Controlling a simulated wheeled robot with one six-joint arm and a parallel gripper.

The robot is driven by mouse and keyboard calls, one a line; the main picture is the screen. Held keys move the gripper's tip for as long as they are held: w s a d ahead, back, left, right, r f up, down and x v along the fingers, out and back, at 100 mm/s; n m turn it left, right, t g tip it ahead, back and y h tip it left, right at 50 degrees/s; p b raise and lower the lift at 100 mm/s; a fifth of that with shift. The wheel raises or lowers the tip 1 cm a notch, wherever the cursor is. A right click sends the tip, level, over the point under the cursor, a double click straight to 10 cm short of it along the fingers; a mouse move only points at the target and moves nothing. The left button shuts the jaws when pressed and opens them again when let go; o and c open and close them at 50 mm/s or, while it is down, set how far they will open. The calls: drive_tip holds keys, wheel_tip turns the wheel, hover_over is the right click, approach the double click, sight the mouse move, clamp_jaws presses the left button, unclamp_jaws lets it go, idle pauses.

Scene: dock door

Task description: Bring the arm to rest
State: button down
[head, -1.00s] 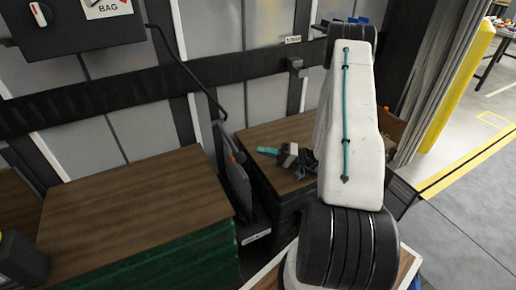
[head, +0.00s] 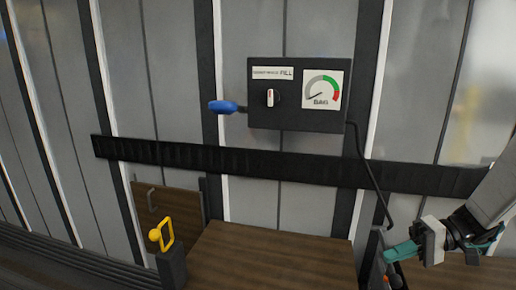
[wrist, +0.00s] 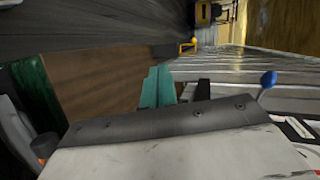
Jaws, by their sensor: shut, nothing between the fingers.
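My gripper (head: 392,254) shows at the lower right of the head view, at the end of my white arm, which enters from the right edge. Its teal fingers are together with nothing between them. In the wrist view the teal fingers (wrist: 158,88) point away, side by side, over a brown wood-grain top. In the head view the gripper is in front of the right end of the wooden top (head: 270,258) and near a dark upright part with an orange piece. Whether it touches anything I cannot tell.
A black control box (head: 298,93) with a knob, a gauge and a blue-ended lever (head: 222,107) is on the ribbed wall. A black rail (head: 270,168) runs below it. A yellow handle (head: 163,235) stands on a dark post at lower left. The wooden top looks bare.

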drive_tip(key=s+a+r+t+h, duration=0.1)
drive_tip(key=s+a+r+h, duration=0.1)
drive_tip(key=s+r+h, duration=0.3)
drive_tip(key=s+a+r+m+t+h, duration=0.1)
drive_tip(key=s+a+r+h, duration=0.2)
drive_tip(key=s+h, duration=0.6)
drive_tip(key=s+r, duration=0.2)
drive_tip(key=s, duration=0.2)
drive_tip(key=shift+a+r, duration=0.2)
drive_tip(key=shift+r, duration=0.15)
drive_tip(key=shift+s, duration=0.1)
idle(0.7)
